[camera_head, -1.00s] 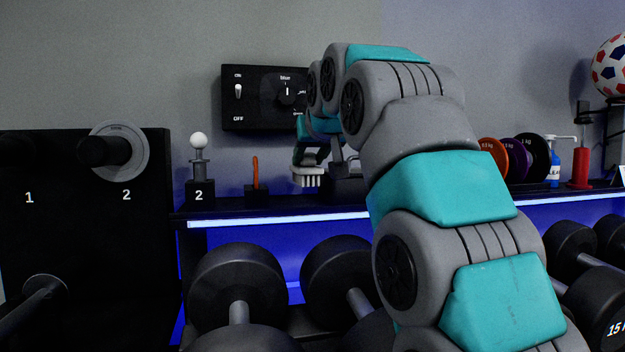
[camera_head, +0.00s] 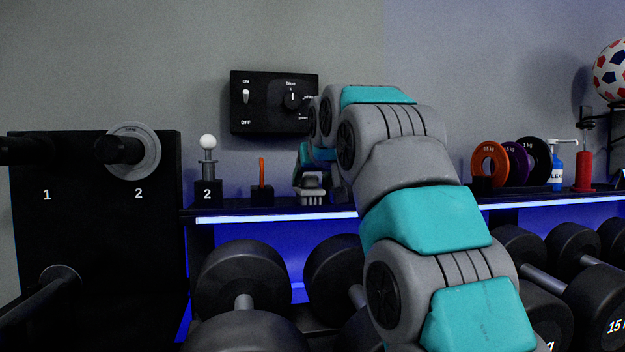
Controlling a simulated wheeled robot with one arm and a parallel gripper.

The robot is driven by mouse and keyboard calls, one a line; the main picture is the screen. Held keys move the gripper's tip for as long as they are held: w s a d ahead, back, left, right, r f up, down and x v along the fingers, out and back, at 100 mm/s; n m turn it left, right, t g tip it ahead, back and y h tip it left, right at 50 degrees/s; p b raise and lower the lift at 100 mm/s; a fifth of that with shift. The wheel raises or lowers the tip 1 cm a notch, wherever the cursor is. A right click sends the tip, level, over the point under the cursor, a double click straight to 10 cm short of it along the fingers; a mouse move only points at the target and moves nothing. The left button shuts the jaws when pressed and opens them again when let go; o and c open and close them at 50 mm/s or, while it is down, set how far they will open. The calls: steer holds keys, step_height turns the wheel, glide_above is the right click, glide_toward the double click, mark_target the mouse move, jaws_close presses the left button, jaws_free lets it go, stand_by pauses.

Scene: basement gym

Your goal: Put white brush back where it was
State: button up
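The white brush (camera_head: 313,198) is at the back shelf, just right of the orange stick in its small black holder. It looks turned so that a short end with bristles faces me. My gripper (camera_head: 312,179) is directly above the brush and appears shut on it. The fingers are small and partly hidden by my arm. The brush's underside is close to the shelf top (camera_head: 235,213). I cannot tell whether it touches.
A black holder with an orange stick (camera_head: 262,172) and a white-knobbed stand (camera_head: 207,142) are to the left. A black control box (camera_head: 273,101) hangs on the wall above. Weight discs (camera_head: 489,163) and a blue bottle (camera_head: 556,165) stand to the right. Dumbbells (camera_head: 243,277) fill the space below.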

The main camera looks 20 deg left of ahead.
steer(key=shift+o, duration=0.3)
steer(key=shift+r, duration=0.2)
steer(key=v, duration=1.2)
steer(key=shift+b, duration=0.35)
steer(key=shift+f, duration=0.1)
steer(key=shift+s, duration=0.1)
